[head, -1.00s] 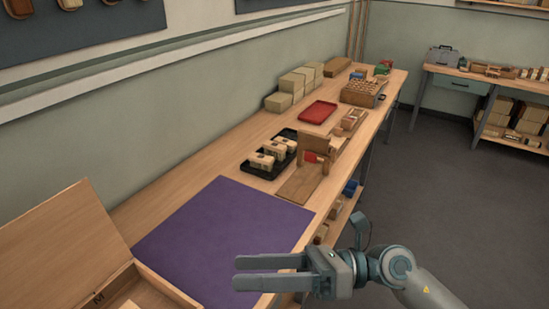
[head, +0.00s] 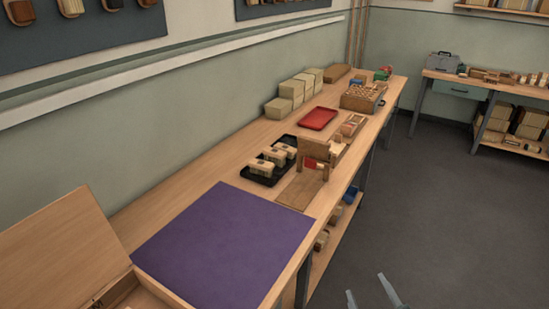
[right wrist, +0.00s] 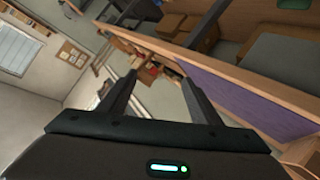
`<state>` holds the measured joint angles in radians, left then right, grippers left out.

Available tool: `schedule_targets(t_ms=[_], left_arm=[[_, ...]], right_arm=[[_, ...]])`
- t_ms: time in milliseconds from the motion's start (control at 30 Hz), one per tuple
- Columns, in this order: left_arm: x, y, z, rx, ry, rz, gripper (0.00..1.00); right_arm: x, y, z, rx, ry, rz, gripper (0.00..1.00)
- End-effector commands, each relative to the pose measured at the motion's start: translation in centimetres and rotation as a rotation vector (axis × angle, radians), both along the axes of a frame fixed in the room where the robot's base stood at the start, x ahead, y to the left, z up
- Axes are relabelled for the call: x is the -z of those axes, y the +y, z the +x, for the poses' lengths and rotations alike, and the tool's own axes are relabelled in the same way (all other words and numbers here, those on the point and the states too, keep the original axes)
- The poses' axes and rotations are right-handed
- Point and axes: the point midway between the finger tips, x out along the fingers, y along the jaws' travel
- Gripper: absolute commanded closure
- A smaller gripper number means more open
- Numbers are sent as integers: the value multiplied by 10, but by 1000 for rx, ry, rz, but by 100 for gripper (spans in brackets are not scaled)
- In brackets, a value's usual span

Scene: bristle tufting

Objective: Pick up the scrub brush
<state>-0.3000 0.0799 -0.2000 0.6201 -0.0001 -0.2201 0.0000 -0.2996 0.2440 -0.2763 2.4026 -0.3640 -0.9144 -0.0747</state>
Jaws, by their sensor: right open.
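Several pale block-shaped brushes (head: 274,156) sit in a black tray (head: 258,180) on the workbench. I cannot tell whether one of them is the scrub brush. My right gripper (head: 366,288) shows only its fingertips at the bottom edge of the head view, over the floor to the right of the bench and well away from the brushes. In the right wrist view its two fingers (right wrist: 158,79) are apart with nothing held between them. My left gripper is in neither view.
A purple mat (head: 225,245) lies bare on the bench. An open wooden box (head: 60,250) is at the near left. A wooden stand (head: 300,190), a red tray (head: 318,118) and stacked boxes (head: 290,95) stand farther back. Brushes hang on a wall panel (head: 90,45).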

Motion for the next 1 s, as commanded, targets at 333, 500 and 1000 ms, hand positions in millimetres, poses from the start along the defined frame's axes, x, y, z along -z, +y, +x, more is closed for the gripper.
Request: schedule_targets(t_ms=[333,500,1000], left_arm=[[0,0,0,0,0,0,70],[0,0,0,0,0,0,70],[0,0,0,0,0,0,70]], right_arm=[[159,-13,-139,195,643,224,42],[229,-7,-192,248,866,282,42],[411,-4,-231,271,1004,289,42]])
